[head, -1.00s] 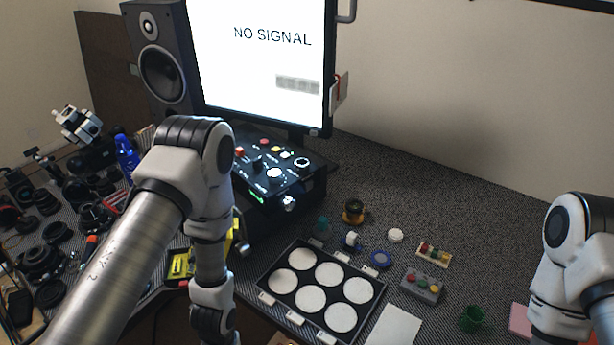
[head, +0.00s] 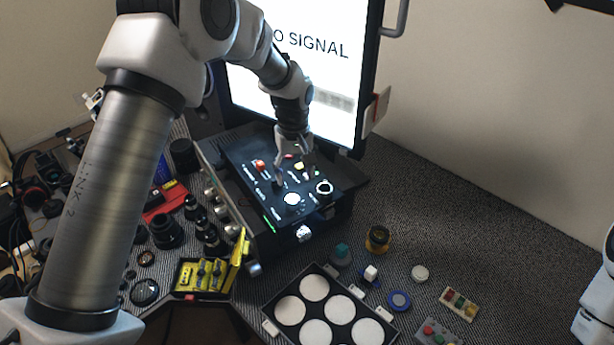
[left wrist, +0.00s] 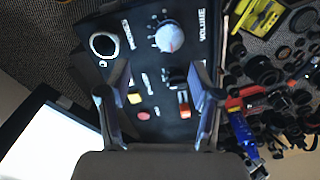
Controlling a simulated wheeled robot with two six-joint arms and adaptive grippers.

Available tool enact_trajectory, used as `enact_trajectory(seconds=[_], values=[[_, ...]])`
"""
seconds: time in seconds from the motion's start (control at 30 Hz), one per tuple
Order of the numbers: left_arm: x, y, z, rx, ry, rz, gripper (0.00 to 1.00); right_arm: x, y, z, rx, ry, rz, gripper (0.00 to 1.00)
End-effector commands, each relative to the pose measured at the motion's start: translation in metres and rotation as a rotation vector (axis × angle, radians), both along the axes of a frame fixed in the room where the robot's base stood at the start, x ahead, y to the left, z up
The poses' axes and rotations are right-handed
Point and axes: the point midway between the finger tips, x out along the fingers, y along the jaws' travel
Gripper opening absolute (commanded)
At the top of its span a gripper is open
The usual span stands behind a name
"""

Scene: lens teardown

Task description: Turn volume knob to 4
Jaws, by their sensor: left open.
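The volume knob (head: 292,198) is a pale round knob on top of a black control box (head: 250,183). In the left wrist view the knob (left wrist: 169,36) sits beside the printed word VOLUME, with small dial marks around it. Its exact setting is too small to read. My left gripper (head: 293,168) points down over the box's panel, behind the knob as the head sees it. In the left wrist view my left gripper (left wrist: 160,85) has its fingers spread and holds nothing. The knob lies beyond the fingertips, not between them. My right gripper is outside the views.
The panel also carries a lit ring button (head: 324,187), an orange switch (head: 259,164) and a yellow button (head: 299,166). A monitor (head: 368,75) stands behind. A tray with white discs (head: 265,325) lies in front.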

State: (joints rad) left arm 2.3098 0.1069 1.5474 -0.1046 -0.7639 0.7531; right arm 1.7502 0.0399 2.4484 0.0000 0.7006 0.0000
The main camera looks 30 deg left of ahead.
Motion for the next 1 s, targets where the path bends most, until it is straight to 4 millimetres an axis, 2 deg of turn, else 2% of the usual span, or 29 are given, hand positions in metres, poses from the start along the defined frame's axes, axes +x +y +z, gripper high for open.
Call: enact_trajectory(seconds=[0.07, 0.17, 0.4, 0.5, 0.77, 0.83, 0.93, 0.97, 1.0], values=[[0.000, 0.000, -0.001, 0.000, -0.001, 0.000, 0.64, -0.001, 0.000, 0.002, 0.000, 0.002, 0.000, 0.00], [-0.001, 0.000, -0.013, 0.000, 0.001, 0.000, 0.64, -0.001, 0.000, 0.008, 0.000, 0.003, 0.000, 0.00], [-0.002, 0.000, -0.058, 0.000, 0.003, -0.001, 0.64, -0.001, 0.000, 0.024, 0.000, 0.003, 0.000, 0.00], [-0.002, 0.000, -0.071, 0.000, 0.001, -0.001, 0.64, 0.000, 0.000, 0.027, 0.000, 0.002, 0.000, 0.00], [-0.001, 0.000, -0.077, 0.000, -0.003, -0.001, 0.64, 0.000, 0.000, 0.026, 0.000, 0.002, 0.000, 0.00], [-0.001, 0.000, -0.077, 0.000, -0.003, -0.001, 0.46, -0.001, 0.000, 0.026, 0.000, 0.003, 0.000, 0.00], [-0.002, 0.000, -0.077, 0.000, -0.001, -0.002, 0.11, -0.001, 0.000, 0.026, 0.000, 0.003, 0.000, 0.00], [-0.002, 0.000, -0.077, 0.000, -0.001, -0.001, 0.04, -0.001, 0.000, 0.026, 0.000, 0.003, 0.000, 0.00], [-0.002, 0.000, -0.077, 0.000, -0.001, -0.001, 0.04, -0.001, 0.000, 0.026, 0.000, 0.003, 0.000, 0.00]])
